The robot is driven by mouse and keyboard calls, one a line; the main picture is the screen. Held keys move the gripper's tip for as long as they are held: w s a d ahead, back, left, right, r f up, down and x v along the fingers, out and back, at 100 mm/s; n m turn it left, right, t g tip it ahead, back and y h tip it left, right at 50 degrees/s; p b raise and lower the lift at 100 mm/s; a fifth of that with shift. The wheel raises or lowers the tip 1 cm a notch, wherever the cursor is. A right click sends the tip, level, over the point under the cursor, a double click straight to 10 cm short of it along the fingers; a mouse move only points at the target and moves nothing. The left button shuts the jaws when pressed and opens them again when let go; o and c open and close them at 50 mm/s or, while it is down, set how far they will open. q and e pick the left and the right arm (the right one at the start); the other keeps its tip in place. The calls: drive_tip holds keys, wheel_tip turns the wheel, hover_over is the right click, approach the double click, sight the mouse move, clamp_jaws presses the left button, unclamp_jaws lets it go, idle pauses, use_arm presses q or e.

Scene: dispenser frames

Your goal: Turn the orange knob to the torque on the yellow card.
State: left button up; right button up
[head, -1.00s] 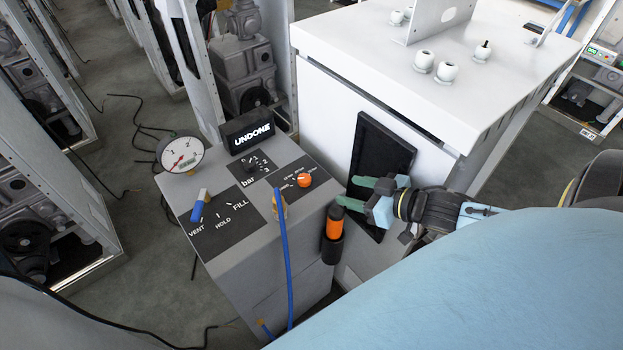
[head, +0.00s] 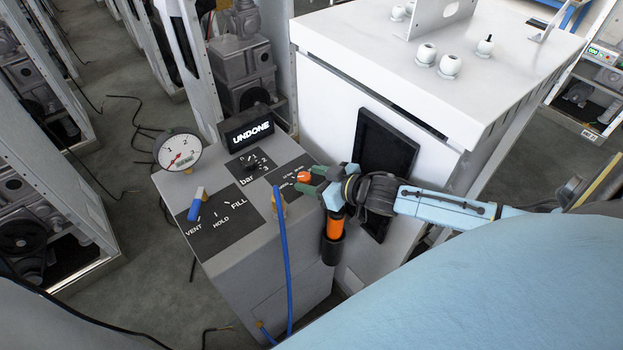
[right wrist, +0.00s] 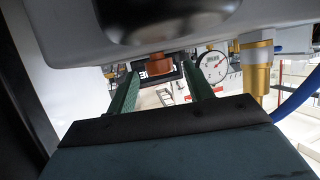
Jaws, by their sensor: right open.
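The orange knob (head: 303,177) sits on a dark scale plate at the right side of the grey console top. It also shows in the right wrist view (right wrist: 159,60), between the two green fingers. My right gripper (head: 311,181) is open, its fingertips close by the knob on its right side. Part of the knob and its scale is covered by the fingers, and I cannot tell whether they touch it. I see no yellow card in these frames. My left gripper is not in view.
An orange-handled tool (head: 334,228) stands in a black holder on the console's side, just below my right gripper. A blue hose (head: 283,255) rises in front. A gauge (head: 179,152), blue lever (head: 197,204), black bar knob (head: 252,166) and UNDONE display (head: 248,131) are left.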

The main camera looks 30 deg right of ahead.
drive_tip(key=shift+w+a+f, duration=0.1)
drive_tip(key=shift+w+f, duration=0.05)
drive_tip(key=shift+w, duration=0.15)
drive_tip(key=shift+c, duration=0.2)
drive_tip(key=c, duration=0.9)
drive_tip(key=shift+c, duration=0.2)
